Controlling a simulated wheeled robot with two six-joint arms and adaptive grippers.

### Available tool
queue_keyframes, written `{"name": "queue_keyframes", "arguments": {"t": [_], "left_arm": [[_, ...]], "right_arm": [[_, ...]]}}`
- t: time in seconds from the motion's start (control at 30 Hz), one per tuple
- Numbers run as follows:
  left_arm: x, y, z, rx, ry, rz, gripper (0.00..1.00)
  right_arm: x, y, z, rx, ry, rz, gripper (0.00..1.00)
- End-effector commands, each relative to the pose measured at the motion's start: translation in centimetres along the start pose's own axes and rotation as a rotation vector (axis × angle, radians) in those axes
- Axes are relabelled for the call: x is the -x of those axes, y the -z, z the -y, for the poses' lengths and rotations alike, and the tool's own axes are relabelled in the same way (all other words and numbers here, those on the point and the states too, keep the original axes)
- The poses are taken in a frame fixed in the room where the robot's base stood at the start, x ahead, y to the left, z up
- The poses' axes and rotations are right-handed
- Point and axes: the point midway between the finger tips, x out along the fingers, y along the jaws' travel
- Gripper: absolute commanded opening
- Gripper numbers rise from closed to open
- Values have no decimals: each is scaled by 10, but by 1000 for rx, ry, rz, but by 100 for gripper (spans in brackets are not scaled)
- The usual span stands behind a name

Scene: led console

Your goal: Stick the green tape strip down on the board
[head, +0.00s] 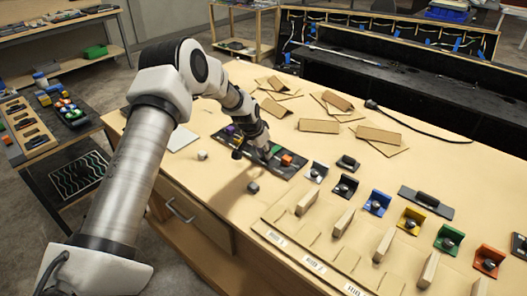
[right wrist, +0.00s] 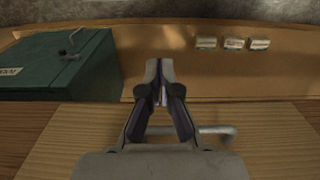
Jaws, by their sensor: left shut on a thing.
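A dark board (head: 285,172) lies on the wooden table in the head view, with purple, green and orange pieces on or over it. My left gripper (head: 263,153) is low over the middle of this board, pointing down and shut. A small green piece (head: 275,149), seemingly the green tape strip, shows right at its fingertips. The fingers partly hide it, so I cannot tell whether it touches the board. My right gripper (right wrist: 160,90) shows in the right wrist view, its fingers together with nothing clear between them.
An orange block (head: 287,160) and a purple piece (head: 229,129) flank the left gripper. Coloured brackets (head: 411,221) and upright wooden blocks (head: 343,221) stand at the right. Cardboard pieces (head: 320,126) lie behind. A dark green box (right wrist: 60,65) shows in the right wrist view.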

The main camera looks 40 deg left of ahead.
Motion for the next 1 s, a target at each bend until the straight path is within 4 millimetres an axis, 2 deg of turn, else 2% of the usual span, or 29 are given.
{"name": "queue_keyframes", "arguments": {"t": [1.0], "left_arm": [[-11, -4, 0, 0, 0, 0, 11]], "right_arm": [[-10, 0, 0, 0, 0, 0, 0]]}}
